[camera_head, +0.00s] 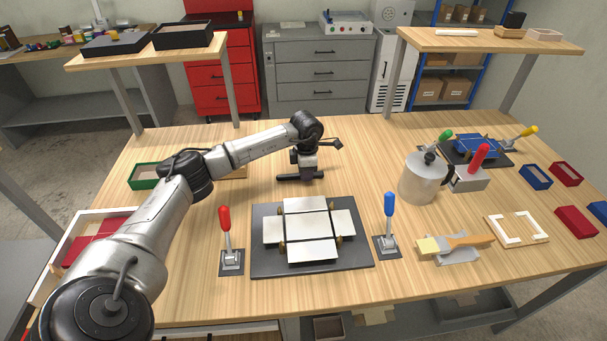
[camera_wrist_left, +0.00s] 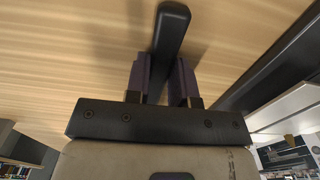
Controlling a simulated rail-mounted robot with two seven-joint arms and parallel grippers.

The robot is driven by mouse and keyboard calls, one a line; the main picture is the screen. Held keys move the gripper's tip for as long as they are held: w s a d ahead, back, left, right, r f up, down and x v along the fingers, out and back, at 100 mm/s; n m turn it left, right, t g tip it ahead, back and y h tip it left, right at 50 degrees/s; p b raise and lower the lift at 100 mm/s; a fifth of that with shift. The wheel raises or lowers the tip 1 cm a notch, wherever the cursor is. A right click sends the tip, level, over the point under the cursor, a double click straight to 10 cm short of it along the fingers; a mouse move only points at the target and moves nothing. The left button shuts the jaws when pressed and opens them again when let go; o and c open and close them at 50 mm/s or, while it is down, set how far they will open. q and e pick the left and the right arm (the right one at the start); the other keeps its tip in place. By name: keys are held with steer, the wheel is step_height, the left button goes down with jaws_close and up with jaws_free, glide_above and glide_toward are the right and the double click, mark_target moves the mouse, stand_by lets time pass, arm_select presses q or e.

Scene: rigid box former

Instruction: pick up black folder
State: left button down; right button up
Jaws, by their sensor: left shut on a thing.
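The black folder (camera_head: 287,178) is a slim dark bar near the middle of the table, behind the black plate. My left gripper (camera_head: 308,177) points down over it and is shut on it. In the left wrist view the folder (camera_wrist_left: 172,32) stands between the two purple fingers (camera_wrist_left: 162,75) and sticks out past their tips; its near end is hidden by the gripper. I cannot tell whether the folder touches the tabletop or is slightly above it. My right gripper is not in view.
The black plate (camera_head: 262,262) with a flat white box blank (camera_head: 306,229) lies in front, between red-handled (camera_head: 225,224) and blue-handled (camera_head: 389,212) clamps. A metal pot (camera_head: 422,178) stands to the right and a green tray (camera_head: 145,176) to the left. Wood around the folder is mostly clear.

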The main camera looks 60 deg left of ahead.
arm_select(q)
steer(key=shift+r, duration=0.5)
step_height(320, 180, up, 4)
steer(key=shift+f+p, duration=0.15)
steer(key=shift+p, duration=0.6)
steer(key=w+d+r+p, duration=0.2)
steer(key=w+d+r, duration=0.3)
steer(key=d, duration=0.5)
steer(key=shift+d+r, duration=0.25)
steer(key=shift+r, duration=0.4)
steer(key=shift+f, duration=0.1)
